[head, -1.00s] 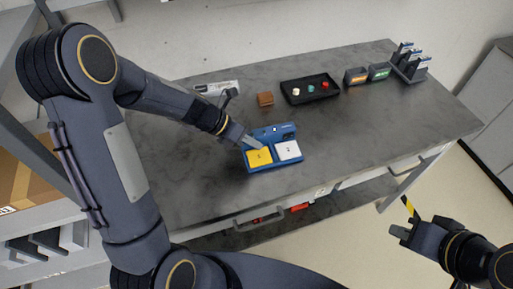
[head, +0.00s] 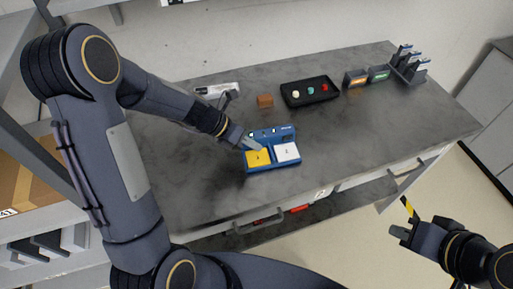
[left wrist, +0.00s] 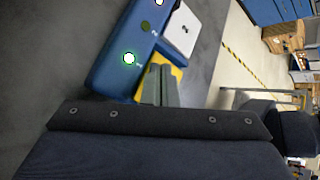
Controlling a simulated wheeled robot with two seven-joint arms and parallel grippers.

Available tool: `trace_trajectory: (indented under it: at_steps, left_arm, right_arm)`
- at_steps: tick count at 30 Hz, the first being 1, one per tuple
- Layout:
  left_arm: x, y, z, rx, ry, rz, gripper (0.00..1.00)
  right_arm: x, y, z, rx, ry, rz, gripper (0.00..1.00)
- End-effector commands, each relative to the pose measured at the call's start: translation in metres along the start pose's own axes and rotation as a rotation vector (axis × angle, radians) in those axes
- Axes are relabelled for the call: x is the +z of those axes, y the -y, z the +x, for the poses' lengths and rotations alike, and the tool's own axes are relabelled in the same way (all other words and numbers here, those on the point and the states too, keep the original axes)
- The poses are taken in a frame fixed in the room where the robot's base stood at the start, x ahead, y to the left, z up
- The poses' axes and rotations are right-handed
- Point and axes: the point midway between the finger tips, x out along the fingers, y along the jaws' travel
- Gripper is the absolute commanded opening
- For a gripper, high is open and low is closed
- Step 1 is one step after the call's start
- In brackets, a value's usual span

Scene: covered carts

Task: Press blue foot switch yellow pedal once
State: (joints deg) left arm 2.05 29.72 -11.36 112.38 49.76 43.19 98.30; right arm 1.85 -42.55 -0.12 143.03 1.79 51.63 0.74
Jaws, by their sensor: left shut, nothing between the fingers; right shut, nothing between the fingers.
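The blue foot switch (head: 270,166) lies on the grey bench top, with a yellow pedal (head: 258,158) on its left and a white pedal (head: 287,152) on its right. My left gripper (head: 258,147) is shut and empty, its tips at the back edge of the yellow pedal. In the left wrist view the fingers (left wrist: 160,92) lie over the yellow pedal (left wrist: 174,76) and hide part of it; I cannot tell whether they touch. A lamp (left wrist: 128,58) on the blue housing glows white-green. My right gripper (head: 400,232) is shut and empty, off the bench's front.
Behind the switch stand a small brown block (head: 265,100), a black tray (head: 311,92) with coloured round pieces, and labelled bins (head: 357,77). A white device (head: 217,90) lies at the back left.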

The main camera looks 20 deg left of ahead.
Motion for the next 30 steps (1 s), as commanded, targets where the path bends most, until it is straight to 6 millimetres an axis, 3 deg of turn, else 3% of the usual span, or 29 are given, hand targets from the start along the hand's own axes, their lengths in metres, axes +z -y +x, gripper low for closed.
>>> trace_trajectory:
  at_steps: [3, 17, 30]
  left_arm:
    - [0.006, 0.005, -0.006, -0.002, 0.001, 0.001, 0.0]
    - [0.008, 0.008, -0.009, -0.004, 0.002, 0.002, 0.0]
    - [0.029, 0.029, -0.038, -0.004, 0.001, 0.002, 0.0]
  right_arm:
    - [-0.004, 0.004, -0.008, 0.0, 0.0, 0.0, 0.0]
    - [-0.006, 0.005, -0.011, 0.0, 0.0, 0.0, 0.0]
    - [-0.024, 0.022, -0.048, 0.0, 0.0, 0.0, 0.0]
